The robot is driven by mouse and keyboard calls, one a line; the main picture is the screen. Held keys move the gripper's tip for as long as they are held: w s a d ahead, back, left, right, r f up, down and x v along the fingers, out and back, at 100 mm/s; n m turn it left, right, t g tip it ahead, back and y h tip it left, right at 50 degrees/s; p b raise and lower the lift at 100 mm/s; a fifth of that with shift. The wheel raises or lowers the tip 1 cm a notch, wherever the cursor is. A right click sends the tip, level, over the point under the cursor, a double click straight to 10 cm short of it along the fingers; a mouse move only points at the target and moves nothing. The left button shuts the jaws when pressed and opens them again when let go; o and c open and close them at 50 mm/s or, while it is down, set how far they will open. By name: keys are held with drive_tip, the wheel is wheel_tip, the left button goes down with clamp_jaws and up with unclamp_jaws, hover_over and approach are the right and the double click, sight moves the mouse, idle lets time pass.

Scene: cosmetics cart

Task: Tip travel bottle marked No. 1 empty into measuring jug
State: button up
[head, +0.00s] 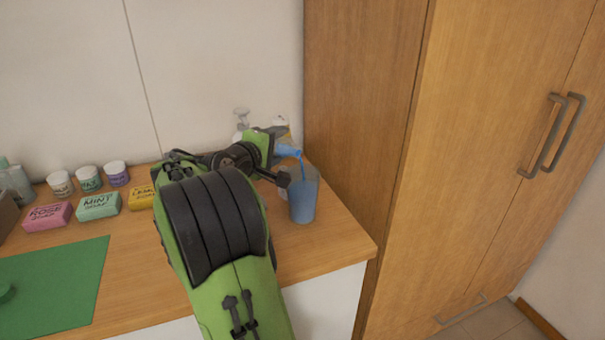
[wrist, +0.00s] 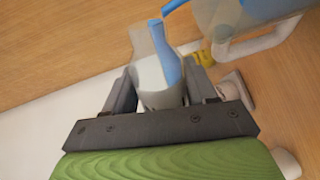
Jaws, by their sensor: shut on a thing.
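My gripper (head: 277,133) is shut on a clear travel bottle holding blue liquid (head: 287,151). The bottle is tilted, its mouth over the measuring jug (head: 303,203) at the right end of the counter. A thin blue stream runs from the mouth down into the jug, and blue liquid stands in the jug. In the wrist view the bottle (wrist: 150,72) sits between the gripper fingers (wrist: 163,92), with blue liquid along one side. The jug (wrist: 232,18) and its pale handle show at upper right. The bottle's number cannot be read, and my arm hides part of it.
A tall wooden cabinet (head: 345,130) stands close right of the jug. Clear and pale bottles (head: 241,118) stand behind my gripper. Rose (head: 47,217), mint (head: 98,206) and yellow (head: 141,196) soaps, several small jars (head: 89,178) and a green mat (head: 60,285) lie left.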

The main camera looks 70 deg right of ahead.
drive_tip(key=shift+f+m+b, duration=0.1)
drive_tip(key=shift+m+b, duration=0.2)
drive_tip(key=shift+b, duration=0.05)
drive_tip(key=shift+s+r+m+t+b, duration=0.4)
drive_tip(key=shift+r+m+b, duration=0.15)
drive_tip(key=shift+m+b, duration=0.4)
idle(0.9)
drive_tip(key=shift+s+r+m, duration=0.1)
drive_tip(key=shift+r+m, duration=0.1)
drive_tip(key=shift+m, duration=0.25)
